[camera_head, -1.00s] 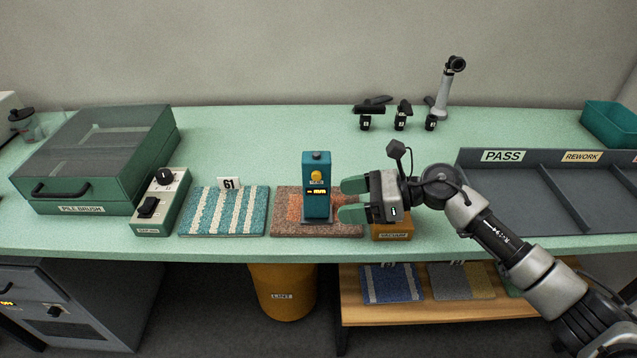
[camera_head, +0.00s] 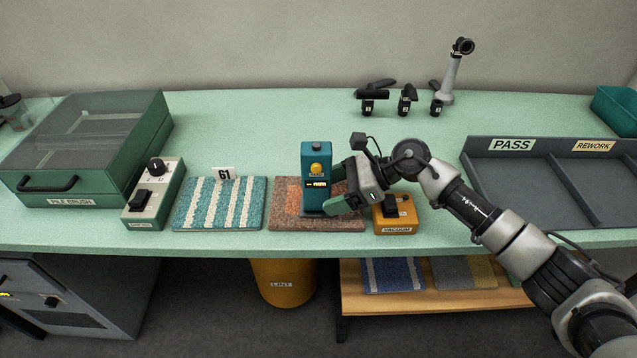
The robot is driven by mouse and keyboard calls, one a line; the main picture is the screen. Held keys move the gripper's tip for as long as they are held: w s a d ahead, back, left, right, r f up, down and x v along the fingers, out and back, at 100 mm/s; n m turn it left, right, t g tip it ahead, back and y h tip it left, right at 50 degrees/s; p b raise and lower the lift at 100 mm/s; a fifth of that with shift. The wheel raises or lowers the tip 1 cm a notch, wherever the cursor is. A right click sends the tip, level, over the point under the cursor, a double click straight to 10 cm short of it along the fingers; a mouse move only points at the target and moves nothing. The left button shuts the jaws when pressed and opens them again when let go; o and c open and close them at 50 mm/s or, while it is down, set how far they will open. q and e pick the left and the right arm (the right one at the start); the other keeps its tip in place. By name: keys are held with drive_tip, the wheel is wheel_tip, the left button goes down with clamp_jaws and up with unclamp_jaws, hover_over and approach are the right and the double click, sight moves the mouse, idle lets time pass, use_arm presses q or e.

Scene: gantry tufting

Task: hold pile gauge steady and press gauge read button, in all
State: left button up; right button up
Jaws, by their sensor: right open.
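The pile gauge (camera_head: 316,190) is a teal upright block with a yellow button (camera_head: 316,171) and a small lit display on its front. It stands on a brown and orange carpet sample (camera_head: 284,218). My right gripper (camera_head: 335,190) is open at the gauge's right side. Its green-tipped fingers point left, one partly hidden behind the gauge and one at its lower right edge. I cannot tell whether they touch it. My left gripper is not in view.
An orange vacuum switch box (camera_head: 397,216) stands right of the gauge, close under my right gripper. A teal striped sample (camera_head: 218,205) and a switch box (camera_head: 153,196) lie left. The pass and rework tray (camera_head: 510,178) is at right.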

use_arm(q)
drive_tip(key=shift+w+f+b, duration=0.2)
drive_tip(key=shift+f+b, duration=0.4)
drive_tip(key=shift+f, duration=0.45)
use_arm(e)
drive_tip(key=shift+x, duration=1.45)
drive_tip(key=shift+c, duration=0.4)
drive_tip(key=c, duration=0.8)
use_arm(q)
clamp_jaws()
